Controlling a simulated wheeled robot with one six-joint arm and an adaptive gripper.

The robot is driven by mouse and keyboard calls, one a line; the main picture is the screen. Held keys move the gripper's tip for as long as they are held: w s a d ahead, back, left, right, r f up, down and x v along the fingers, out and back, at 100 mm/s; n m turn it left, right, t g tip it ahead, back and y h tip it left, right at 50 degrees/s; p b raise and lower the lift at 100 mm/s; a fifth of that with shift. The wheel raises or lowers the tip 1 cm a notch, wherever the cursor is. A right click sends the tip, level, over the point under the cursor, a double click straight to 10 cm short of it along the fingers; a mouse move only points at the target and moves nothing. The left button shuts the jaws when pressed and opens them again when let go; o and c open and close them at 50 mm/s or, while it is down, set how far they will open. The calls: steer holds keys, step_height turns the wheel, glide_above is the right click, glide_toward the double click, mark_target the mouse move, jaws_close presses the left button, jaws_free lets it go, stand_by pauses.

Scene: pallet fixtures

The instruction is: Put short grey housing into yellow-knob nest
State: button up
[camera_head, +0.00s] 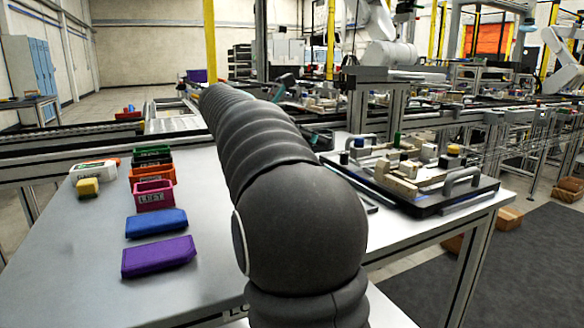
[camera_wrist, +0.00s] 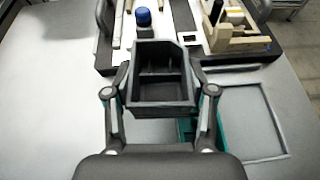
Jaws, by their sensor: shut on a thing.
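My gripper (camera_wrist: 160,78) is shut on the short grey housing (camera_wrist: 162,96), a dark grey open-topped box with an inner divider. One finger lies on each side of it in the wrist view. The housing is in front of the near edge of the pallet, and I cannot tell its height above the table. In the head view my arm hides the gripper and housing. The yellow knob (camera_head: 453,150) stands on the right part of the black-edged pallet (camera_head: 430,205). The yellow-knob nest itself is hard to make out among the beige blocks. The wrist view does not show the yellow knob.
A blue knob (camera_wrist: 143,17) stands on the pallet just beyond the housing; a green knob (camera_head: 396,140) is also there. A grey handle (camera_head: 462,181) rises at the pallet's right.

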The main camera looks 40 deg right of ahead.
steer(key=w+f, duration=0.1)
steer(key=w+a+f, duration=0.1)
steer(key=w, duration=0.1)
steer(key=w+a+f, duration=0.1)
steer(key=shift+w+a+f, duration=0.1)
steer(key=shift+w+a, duration=0.15)
steer(key=shift+w, duration=0.05)
steer(key=shift+f+b, duration=0.55)
steer(key=shift+f, duration=1.4)
steer(key=shift+f, duration=0.15)
steer(key=o, duration=1.3)
steer(key=p+v, duration=0.1)
steer(key=v, duration=1.1)
steer(key=shift+r+p, duration=0.2)
steer(key=shift+p, duration=0.15)
